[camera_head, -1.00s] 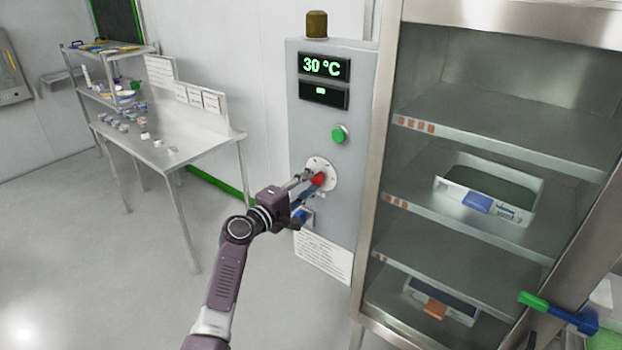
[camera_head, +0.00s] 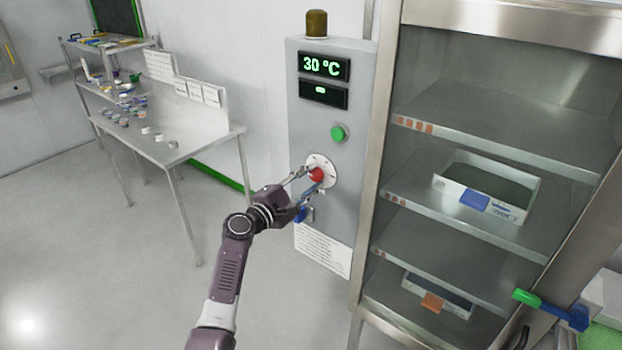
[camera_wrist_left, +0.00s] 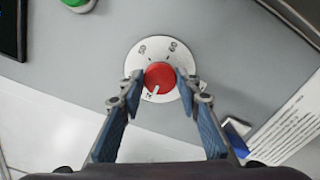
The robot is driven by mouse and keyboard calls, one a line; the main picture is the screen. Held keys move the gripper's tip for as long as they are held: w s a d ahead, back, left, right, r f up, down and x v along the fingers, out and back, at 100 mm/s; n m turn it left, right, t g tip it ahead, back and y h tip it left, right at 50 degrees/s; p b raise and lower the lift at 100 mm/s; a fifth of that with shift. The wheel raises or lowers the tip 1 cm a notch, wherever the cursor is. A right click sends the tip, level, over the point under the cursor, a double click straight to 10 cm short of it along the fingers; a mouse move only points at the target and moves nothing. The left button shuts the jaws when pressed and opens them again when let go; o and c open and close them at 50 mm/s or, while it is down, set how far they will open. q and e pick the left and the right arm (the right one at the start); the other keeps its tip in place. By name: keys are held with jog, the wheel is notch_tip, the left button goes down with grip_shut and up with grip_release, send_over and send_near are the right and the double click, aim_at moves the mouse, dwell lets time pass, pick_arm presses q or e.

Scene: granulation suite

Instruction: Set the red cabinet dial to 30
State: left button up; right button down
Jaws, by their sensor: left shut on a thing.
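The red cabinet dial (camera_head: 316,174) sits on a round white scale plate (camera_head: 326,163) on the grey control panel (camera_head: 309,110). My left gripper (camera_head: 308,182) is shut on the dial, a finger on each side. In the left wrist view the red dial (camera_wrist_left: 159,76) lies between the fingertips (camera_wrist_left: 160,83). Its white pointer mark is toward the lower left, near a scale figure too small to read surely. The display (camera_head: 324,66) above reads 30 °C in green. My right gripper is not in view.
A green button (camera_head: 338,133) is above the dial, and a blue part (camera_head: 303,214) and a paper notice (camera_head: 322,250) are below. A steel cabinet with shelves (camera_head: 470,130) holding bins stands right. A blue-and-green handle (camera_head: 550,309) sticks out at lower right. A steel table (camera_head: 185,143) stands left.

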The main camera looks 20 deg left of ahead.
pick_arm(q)
jog(key=shift+f, duration=0.1)
jog(key=o, duration=1.2)
jog(key=shift+c, duration=0.2)
jog(key=v, duration=1.2)
